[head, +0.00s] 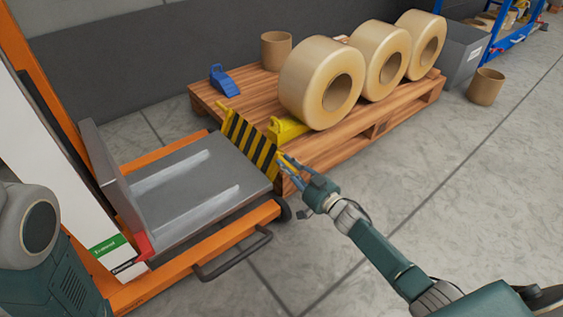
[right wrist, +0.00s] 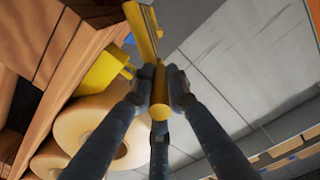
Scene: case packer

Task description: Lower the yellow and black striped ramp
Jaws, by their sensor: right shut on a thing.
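The yellow and black striped ramp (head: 247,140) stands steeply tilted at the pallet-side edge of the grey platform (head: 172,212). My right gripper (head: 287,164) is at the ramp's near right corner. In the right wrist view, the fingers (right wrist: 158,88) close around a round yellow bar (right wrist: 159,108) at the ramp's edge. The ramp's edge shows there as a narrow yellow strip (right wrist: 143,32). The gripper partly hides the near corner of the ramp in the head view. My left gripper is not in view.
A wooden pallet (head: 350,140) beside the ramp bears several big tan rolls (head: 308,75), a yellow wedge (head: 288,129), a blue clamp-like item (head: 223,80) and a tan cylinder (head: 276,50). An orange frame (head: 190,275) surrounds the platform.

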